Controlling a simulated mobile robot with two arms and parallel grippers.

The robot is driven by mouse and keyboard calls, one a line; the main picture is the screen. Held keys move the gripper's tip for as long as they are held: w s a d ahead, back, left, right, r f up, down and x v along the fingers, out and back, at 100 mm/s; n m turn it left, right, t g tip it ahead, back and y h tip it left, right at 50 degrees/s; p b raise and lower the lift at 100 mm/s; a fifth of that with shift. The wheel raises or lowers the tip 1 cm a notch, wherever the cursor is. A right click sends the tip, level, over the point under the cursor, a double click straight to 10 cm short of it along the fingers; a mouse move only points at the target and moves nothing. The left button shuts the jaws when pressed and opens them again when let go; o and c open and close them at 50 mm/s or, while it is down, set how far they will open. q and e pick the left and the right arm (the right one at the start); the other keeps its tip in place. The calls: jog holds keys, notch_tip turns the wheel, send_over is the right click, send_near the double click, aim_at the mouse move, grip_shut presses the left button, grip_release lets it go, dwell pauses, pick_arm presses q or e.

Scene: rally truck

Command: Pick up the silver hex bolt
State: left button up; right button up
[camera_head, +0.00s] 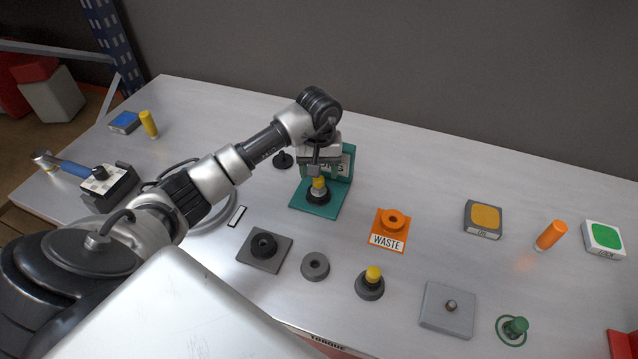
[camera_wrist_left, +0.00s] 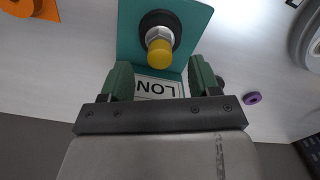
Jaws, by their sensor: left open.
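A silver hex piece with a yellow rounded top (camera_wrist_left: 159,46) stands in a black round seat on a teal stand (camera_wrist_left: 130,22). In the head view its yellow part (camera_head: 319,184) shows just below my left gripper (camera_head: 315,168), and the teal stand (camera_head: 333,205) is under it. In the left wrist view my left gripper (camera_wrist_left: 160,78) is open and empty, with green finger pads apart. The yellow-topped piece lies ahead of the gap between the fingers, not between them. The stand's label is partly hidden. My right gripper is in neither view.
An orange WASTE block (camera_head: 391,229) sits right of the stand. A black-ringed plate (camera_head: 264,252), a grey ring (camera_head: 315,266) and another yellow-topped piece (camera_head: 370,281) stand in front.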

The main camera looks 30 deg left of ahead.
aim_at(319, 183)
pick_arm(q)
notch_tip(319, 183, down, 4)
jog(key=shift+s+f+p, duration=0.15)
jog(key=shift+f+p, duration=0.1)
jog(key=shift+p, duration=0.7)
jog(key=shift+f, duration=0.3)
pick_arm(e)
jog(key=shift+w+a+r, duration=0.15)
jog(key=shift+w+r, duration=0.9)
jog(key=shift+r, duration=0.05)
pick_arm(q)
jog(key=shift+c, duration=0.5)
jog(key=c, duration=1)
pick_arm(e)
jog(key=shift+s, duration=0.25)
pick_arm(q)
jog(key=shift+o, duration=0.2)
